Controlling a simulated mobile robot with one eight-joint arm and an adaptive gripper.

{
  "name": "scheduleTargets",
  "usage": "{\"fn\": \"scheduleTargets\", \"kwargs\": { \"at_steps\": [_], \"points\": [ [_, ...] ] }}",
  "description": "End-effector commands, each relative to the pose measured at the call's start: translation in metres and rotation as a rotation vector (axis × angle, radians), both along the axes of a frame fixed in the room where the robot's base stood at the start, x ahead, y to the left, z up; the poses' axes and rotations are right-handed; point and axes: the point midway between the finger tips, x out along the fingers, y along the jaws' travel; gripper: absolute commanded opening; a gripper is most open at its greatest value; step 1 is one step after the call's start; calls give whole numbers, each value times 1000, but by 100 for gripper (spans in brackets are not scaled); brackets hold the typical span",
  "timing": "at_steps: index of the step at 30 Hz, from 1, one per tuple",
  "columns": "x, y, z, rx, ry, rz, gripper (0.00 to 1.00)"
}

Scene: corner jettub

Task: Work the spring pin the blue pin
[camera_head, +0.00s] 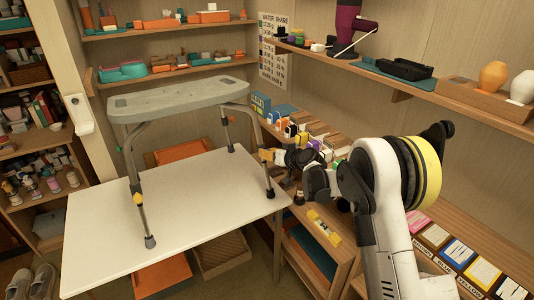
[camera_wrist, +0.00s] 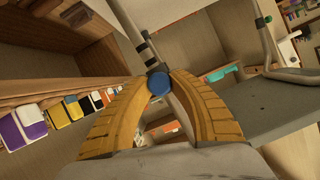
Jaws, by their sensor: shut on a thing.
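A bath stool with a grey seat (camera_head: 180,99) stands upright on a white table (camera_head: 190,215). My gripper (camera_head: 264,156) is at its right front leg (camera_head: 258,140) in the camera_head view. In the camera_wrist view the yellow fingers of my gripper (camera_wrist: 158,88) are closed in on the round blue pin (camera_wrist: 158,84). The pin sits on the metal leg (camera_wrist: 150,45), between the fingertips. How far the pin is pressed in cannot be told. The blue pin is hidden in the camera_head view.
Another leg carries a yellow pin (camera_head: 138,198), and a further one a green pin (camera_wrist: 262,21). Shelves with small boxes (camera_head: 315,143) stand close behind my gripper on the right. A wall shelf (camera_head: 400,82) hangs above. The table's left part is clear.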

Motion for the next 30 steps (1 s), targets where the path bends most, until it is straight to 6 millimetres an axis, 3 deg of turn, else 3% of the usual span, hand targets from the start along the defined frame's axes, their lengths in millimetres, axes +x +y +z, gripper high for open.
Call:
{"fn": "scheduleTargets", "kwargs": {
  "at_steps": [4,10,11,13,23,30],
  "points": [
    [-11,-8,1,-1,1,0,0],
    [-11,-8,1,0,0,-1,0],
    [-11,-8,2,0,0,-1,29],
    [-11,-8,2,0,0,-1,48],
    [-12,-9,2,-1,1,-1,48],
    [-39,-32,16,0,1,-3,48]
  ]
}}
